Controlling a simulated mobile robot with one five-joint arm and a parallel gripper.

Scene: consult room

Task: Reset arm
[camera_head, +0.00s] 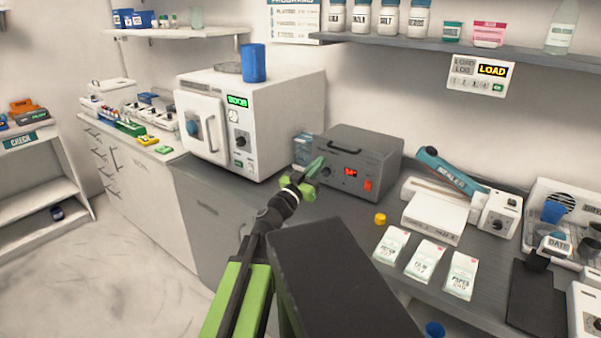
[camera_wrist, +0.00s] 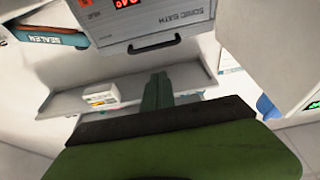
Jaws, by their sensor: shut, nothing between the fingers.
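My gripper (camera_head: 312,168) is at the end of my green and black arm, which reaches out over the counter in the head view. Its green fingers are together with nothing between them. It is in front of the left part of the grey sonic bath (camera_head: 352,160), which has a red display. In the wrist view the shut fingers (camera_wrist: 157,92) point up the picture, and the sonic bath (camera_wrist: 165,25) appears upside down beyond them. I cannot tell whether the fingertips touch the bath.
A white autoclave (camera_head: 265,110) with a blue cup (camera_head: 253,62) on top stands left of my gripper. A yellow cap (camera_head: 380,219), several white packets (camera_head: 427,260) and a blue-handled sealer (camera_head: 450,175) lie to the right. A shelf (camera_head: 430,42) hangs above. The floor (camera_head: 120,260) at left is clear.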

